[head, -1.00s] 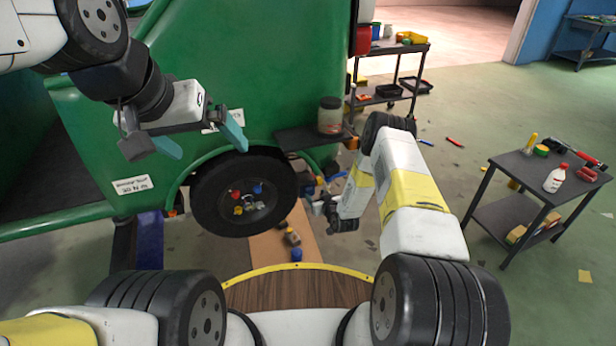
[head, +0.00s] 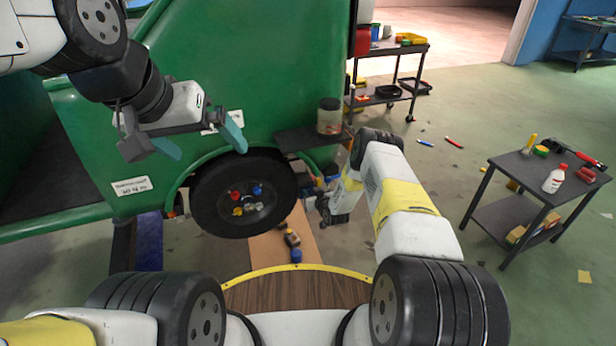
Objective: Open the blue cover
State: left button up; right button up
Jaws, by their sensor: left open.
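Several small blue items show, and I cannot tell which is the blue cover. A blue cap (head: 257,189) sits on the hub of the black wheel (head: 208,205), among red and yellow ones. Another blue piece (head: 296,256) lies on the brown board on the floor. My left gripper (head: 198,140) is open and empty, in front of the green body above the wheel. My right gripper (head: 326,208) is lower, right of the wheel, near small blue and red items that it and its arm partly hide. Its fingers are too small and dark to read.
The green vehicle (head: 225,70) fills the left and centre. A jar (head: 329,115) stands on a dark ledge (head: 305,139). A small table (head: 525,172) with a bottle (head: 555,178) and tools is at right. A trolley (head: 408,48) stands behind. Floor between them is mostly clear.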

grip_shut()
dwell(1.1)
jog(key=f+t, duration=0.1)
jog(key=s+t+y, duration=0.1)
jog(key=t, duration=0.1)
jog(key=s+d+f+t, duration=0.1)
jog(key=t, duration=0.1)
jog(key=shift+s+f+y, duration=0.25)
jog(key=shift+f+y, duration=0.05)
jog(key=shift+y, duration=0.1)
pick_arm(q)
jog(key=shift+c, duration=0.4)
